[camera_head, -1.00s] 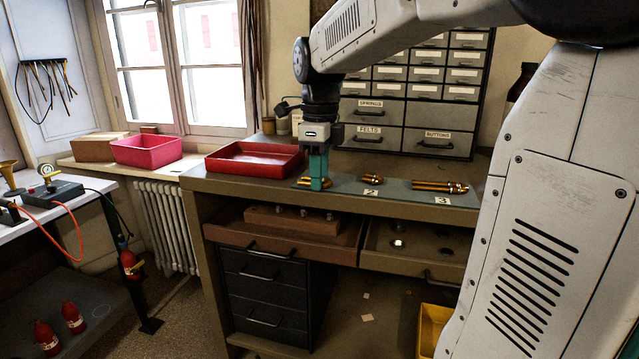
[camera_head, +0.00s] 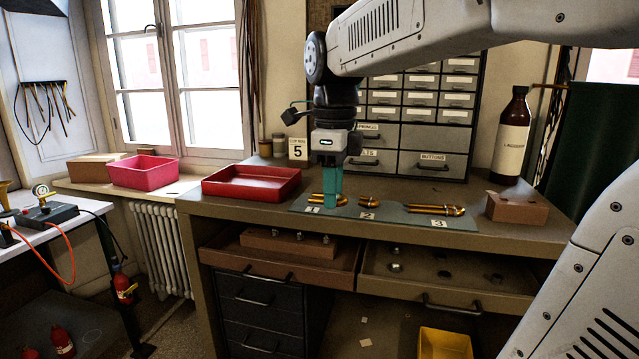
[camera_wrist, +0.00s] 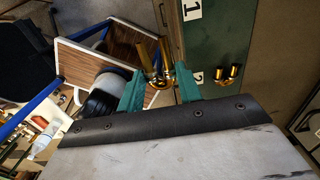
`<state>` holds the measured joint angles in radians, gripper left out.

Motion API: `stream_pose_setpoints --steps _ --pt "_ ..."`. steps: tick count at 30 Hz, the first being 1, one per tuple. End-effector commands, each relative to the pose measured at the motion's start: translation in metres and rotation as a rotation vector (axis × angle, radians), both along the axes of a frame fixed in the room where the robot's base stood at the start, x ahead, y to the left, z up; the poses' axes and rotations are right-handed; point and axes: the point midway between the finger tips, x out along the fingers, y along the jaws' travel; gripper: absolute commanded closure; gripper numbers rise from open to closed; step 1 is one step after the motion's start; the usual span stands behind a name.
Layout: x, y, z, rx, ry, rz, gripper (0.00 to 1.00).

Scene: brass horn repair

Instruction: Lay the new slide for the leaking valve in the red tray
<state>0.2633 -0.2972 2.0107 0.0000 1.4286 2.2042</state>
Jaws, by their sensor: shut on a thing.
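My gripper (camera_head: 332,203) points down over the green mat (camera_head: 394,214) on the bench, near card 1 (camera_head: 313,210). Its two teal fingers are shut on a brass slide (camera_wrist: 156,60), whose bent tubes show between the fingertips in the wrist view. In the head view this slide (camera_head: 317,198) is partly hidden by the fingers; I cannot tell whether it touches the mat. A short brass slide (camera_head: 368,202) lies by card 2 and a long one (camera_head: 436,209) by card 3. The red tray (camera_head: 250,184) stands left of the mat and looks empty.
A card marked 5 (camera_head: 297,149) stands behind the tray. The labelled drawer cabinet (camera_head: 432,130) is at the back. A wooden block (camera_head: 516,209) and a brown bottle (camera_head: 513,135) stand to the right. A pink bin (camera_head: 144,171) is on the windowsill. Two shallow drawers below stand open.

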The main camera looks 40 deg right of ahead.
Motion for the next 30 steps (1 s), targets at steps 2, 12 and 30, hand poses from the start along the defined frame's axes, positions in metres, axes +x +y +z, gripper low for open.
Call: stream_pose_setpoints --steps 2,12,30 --pt "-0.022 0.005 0.003 -0.001 -0.005 0.000 0.87" --pt "-0.077 0.016 0.007 -0.001 -0.002 0.001 0.87" --pt "-0.075 0.013 0.015 0.000 0.000 0.058 0.87"
